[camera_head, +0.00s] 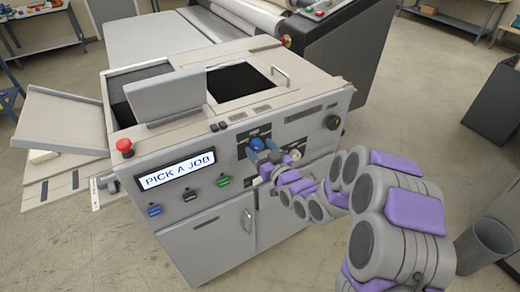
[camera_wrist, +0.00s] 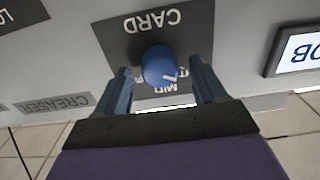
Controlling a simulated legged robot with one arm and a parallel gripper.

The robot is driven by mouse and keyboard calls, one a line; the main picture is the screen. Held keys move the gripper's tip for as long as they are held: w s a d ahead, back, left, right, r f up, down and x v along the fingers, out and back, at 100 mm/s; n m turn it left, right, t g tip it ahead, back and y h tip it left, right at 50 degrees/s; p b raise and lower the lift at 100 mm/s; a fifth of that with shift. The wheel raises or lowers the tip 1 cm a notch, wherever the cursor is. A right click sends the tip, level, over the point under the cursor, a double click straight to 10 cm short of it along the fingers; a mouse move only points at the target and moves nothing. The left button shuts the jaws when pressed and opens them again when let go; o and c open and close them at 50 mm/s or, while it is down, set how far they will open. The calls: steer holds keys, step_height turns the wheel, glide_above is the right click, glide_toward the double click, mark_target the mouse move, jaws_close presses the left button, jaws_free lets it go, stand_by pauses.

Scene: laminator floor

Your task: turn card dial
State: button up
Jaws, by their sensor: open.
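The card dial is a blue round knob (camera_wrist: 160,66) with a white pointer mark, on a dark plate lettered CARD (camera_wrist: 120,30) that appears upside down in the wrist view. In the head view the blue knob (camera_head: 257,144) is on the machine's front panel, right of the lit screen. My gripper (camera_wrist: 162,82) is open, with one blue finger on each side of the knob.
The screen (camera_head: 177,170) reads PICK A JOB. Below it are blue, black and green controls (camera_head: 223,181). A red emergency button (camera_head: 125,147) is on the panel's left corner. A pale knob (camera_head: 295,154) sits right of my gripper.

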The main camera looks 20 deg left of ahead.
steer(key=shift+w+a, duration=0.3)
steer(key=shift+a, duration=0.05)
steer(key=c, duration=1)
steer(key=shift+r+m+p, duration=0.1)
steer(key=shift+m+p, duration=0.7)
steer(key=m+p, duration=0.2)
steer(key=m, duration=0.2)
steer(key=shift+d+p, duration=0.1)
steer(key=shift+p, duration=0.25)
steer(key=m, duration=0.3)
steer(key=m+p, duration=0.1)
steer(key=m, duration=0.2)
steer(key=shift+w+f, duration=0.1)
steer(key=shift+f, duration=0.1)
steer(key=shift+d+p, duration=0.1)
steer(key=shift+p, duration=0.2)
